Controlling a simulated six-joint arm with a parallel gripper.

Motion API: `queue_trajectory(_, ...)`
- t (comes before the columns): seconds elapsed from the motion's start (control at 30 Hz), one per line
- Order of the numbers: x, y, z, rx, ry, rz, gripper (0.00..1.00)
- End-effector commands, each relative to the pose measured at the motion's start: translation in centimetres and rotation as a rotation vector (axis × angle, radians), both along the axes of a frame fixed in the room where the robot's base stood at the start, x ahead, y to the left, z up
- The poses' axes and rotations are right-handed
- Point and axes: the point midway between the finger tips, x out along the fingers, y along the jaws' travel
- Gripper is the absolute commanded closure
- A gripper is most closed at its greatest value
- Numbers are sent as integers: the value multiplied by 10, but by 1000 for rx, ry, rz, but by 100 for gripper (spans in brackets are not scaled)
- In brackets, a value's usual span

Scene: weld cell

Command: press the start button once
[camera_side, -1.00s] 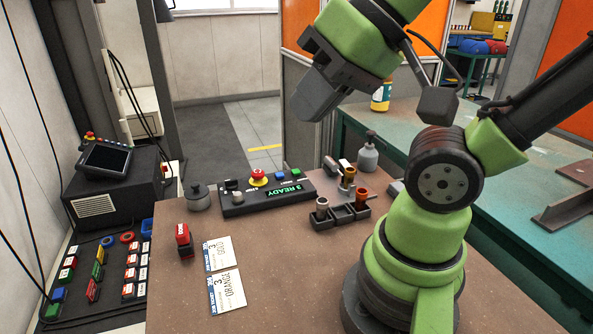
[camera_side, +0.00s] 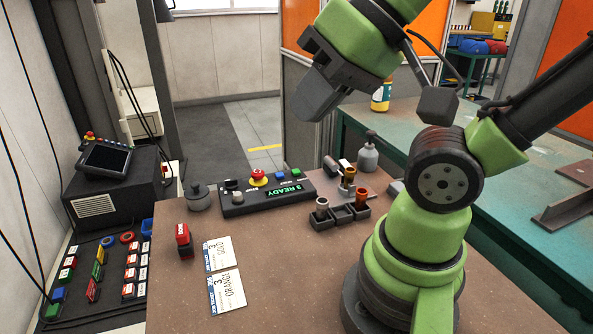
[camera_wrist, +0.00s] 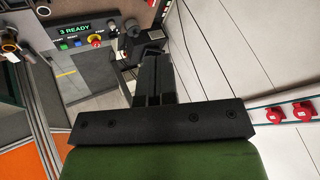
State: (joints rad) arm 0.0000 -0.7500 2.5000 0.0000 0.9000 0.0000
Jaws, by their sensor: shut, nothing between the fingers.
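The dark control panel (camera_side: 268,196) lies at the back of the brown bench. Its green button (camera_side: 296,173), which I take for the start button, is at the panel's right end, beside a blue button (camera_side: 280,176). The panel's display (camera_side: 284,190) reads "3 READY". In the wrist view the green button (camera_wrist: 64,46) shows at the upper left, left of the blue one. My gripper (camera_side: 310,108) is shut and empty, raised well above the bench and apart from the panel. Its fingers (camera_wrist: 155,72) also show in the wrist view.
A red emergency stop (camera_side: 258,178) sits left of the blue button. A dark tray with copper-coloured cups (camera_side: 340,214) stands right of the panel, with a grey bottle (camera_side: 368,156) behind. Cards (camera_side: 226,291) and a red-topped stamp (camera_side: 184,238) lie in front at left.

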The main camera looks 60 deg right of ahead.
Motion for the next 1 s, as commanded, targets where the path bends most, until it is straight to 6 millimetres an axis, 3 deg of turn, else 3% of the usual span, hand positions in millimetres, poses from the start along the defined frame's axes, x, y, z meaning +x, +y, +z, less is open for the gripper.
queue_trajectory(0.37,1,0,0,3,2,-3,100)
queue_trajectory(0.53,14,-1,1,64,38,-62,100)
queue_trajectory(0.77,69,-18,-2,303,128,-302,100)
queue_trajectory(1.0,133,-73,-22,589,164,-636,100)
